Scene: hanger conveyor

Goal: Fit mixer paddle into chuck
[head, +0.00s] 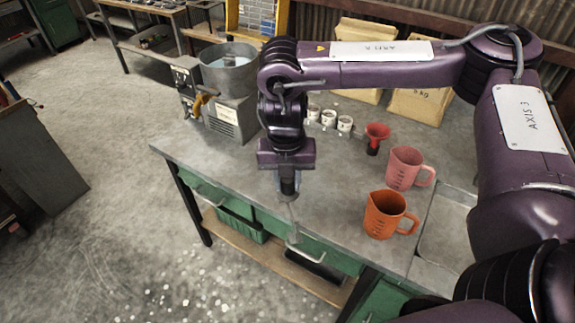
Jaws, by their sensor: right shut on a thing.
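My right gripper (289,188) points down above the front part of the workbench, shut on a thin pale-grey piece, which looks like the mixer paddle (293,214). The paddle hangs below the fingers near the bench's front edge; its lower end is hard to tell from the bench and drawer behind. The mixer (232,118) stands at the bench's back left, with a grey metal bowl (214,76) on it, and is apart from the gripper. I cannot make out the chuck. My left gripper is not in view.
An orange jug (381,217), a pink jug (401,170) and a red funnel (376,132) stand right of the gripper. Small white cups (328,118) and paper sacks (418,106) are behind. The bench top (225,165) left of the gripper is clear.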

